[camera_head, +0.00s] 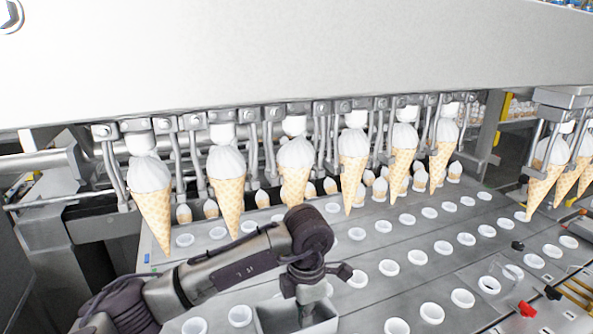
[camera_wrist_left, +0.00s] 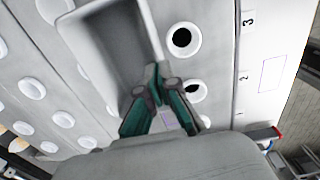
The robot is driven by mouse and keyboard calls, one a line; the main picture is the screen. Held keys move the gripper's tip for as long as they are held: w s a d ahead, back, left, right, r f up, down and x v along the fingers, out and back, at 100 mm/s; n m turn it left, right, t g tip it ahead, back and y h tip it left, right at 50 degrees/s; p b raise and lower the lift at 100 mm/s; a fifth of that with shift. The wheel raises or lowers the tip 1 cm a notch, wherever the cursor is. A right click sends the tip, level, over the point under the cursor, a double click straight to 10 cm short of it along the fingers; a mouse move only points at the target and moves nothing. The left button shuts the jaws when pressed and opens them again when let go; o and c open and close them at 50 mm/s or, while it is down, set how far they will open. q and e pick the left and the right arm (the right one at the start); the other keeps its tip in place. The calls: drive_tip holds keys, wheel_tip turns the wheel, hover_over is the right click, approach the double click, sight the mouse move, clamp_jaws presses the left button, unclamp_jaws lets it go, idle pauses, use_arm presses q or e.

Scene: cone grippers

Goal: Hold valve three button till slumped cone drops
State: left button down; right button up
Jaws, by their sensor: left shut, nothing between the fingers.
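A row of white-topped waffle cones hangs from metal holders in the head view, among them the leftmost cone (camera_head: 152,205), the third cone (camera_head: 296,165) and the fourth cone (camera_head: 353,165). I cannot tell which one is slumped. My left gripper (camera_head: 312,300) is below the row, over a small grey bin (camera_head: 268,320). In the left wrist view its green-padded fingers (camera_wrist_left: 163,80) are together and empty, beside the bin (camera_wrist_left: 100,45). Printed numbers 3 (camera_wrist_left: 248,20) and 2 (camera_wrist_left: 243,77) stand on a pale strip. I cannot make out a valve button for certain. My right gripper is not in view.
A metal plate (camera_head: 330,265) with rows of white-rimmed holes lies under the cones. Dark-centred round openings (camera_wrist_left: 182,39) lie between my fingers and the numbered strip. A red part (camera_head: 527,309) is at the lower right. A large white housing (camera_head: 300,50) spans above the cones.

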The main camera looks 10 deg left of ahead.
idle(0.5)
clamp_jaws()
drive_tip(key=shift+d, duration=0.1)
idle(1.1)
